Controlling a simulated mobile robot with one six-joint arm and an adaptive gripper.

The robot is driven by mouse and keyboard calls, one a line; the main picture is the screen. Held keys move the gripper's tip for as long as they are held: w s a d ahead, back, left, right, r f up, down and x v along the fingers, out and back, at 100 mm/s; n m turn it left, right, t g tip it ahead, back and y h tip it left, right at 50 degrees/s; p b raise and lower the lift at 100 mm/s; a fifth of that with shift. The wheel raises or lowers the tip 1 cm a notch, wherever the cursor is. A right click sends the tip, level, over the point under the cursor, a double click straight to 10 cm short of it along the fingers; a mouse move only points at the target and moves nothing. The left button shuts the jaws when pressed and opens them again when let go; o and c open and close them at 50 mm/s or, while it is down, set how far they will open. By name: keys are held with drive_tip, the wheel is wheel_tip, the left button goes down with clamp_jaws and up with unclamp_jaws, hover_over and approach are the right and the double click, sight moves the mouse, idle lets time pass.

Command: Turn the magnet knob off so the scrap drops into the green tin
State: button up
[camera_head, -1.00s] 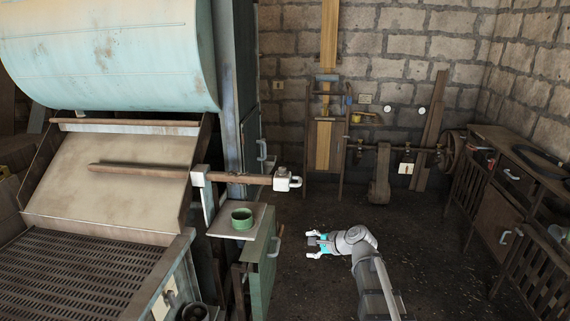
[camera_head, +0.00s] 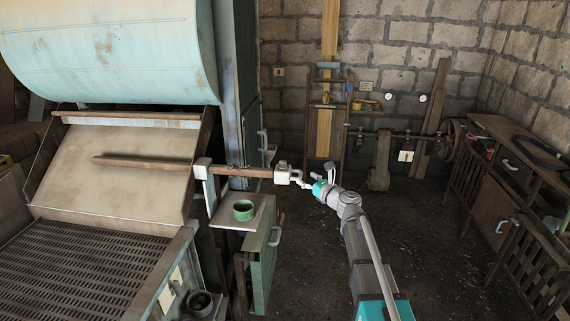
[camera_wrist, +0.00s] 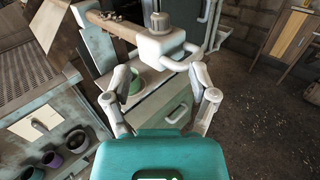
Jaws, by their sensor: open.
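A round knob (camera_wrist: 160,21) sits on top of the block. Small dark bits, seemingly scrap, cling to the rod (camera_wrist: 118,18) in the wrist view. The green tin (camera_head: 243,210) stands on a small shelf (camera_head: 230,222) below the rod; it also shows, partly hidden, in the wrist view (camera_wrist: 136,84). My gripper (camera_head: 315,174) is open and empty, just right of the block. Its fingers point toward the block and handle (camera_wrist: 185,58).
A green cabinet door (camera_head: 263,262) with a handle hangs below the shelf. A large pale-blue drum (camera_head: 110,50) and a slotted grate (camera_head: 85,265) are at left. A workbench (camera_head: 500,195) stands at right. The floor between (camera_head: 440,240) is clear.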

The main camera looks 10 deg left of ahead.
sight(284, 161)
drive_tip(key=shift+w, duration=0.1)
drive_tip(key=x, duration=1.3)
drive_tip(key=shift+w+a, duration=0.2)
drive_tip(key=shift+a, duration=0.15)
drive_tip(key=shift+c, duration=0.2)
clamp_jaws()
drive_tip(key=shift+d, duration=0.15)
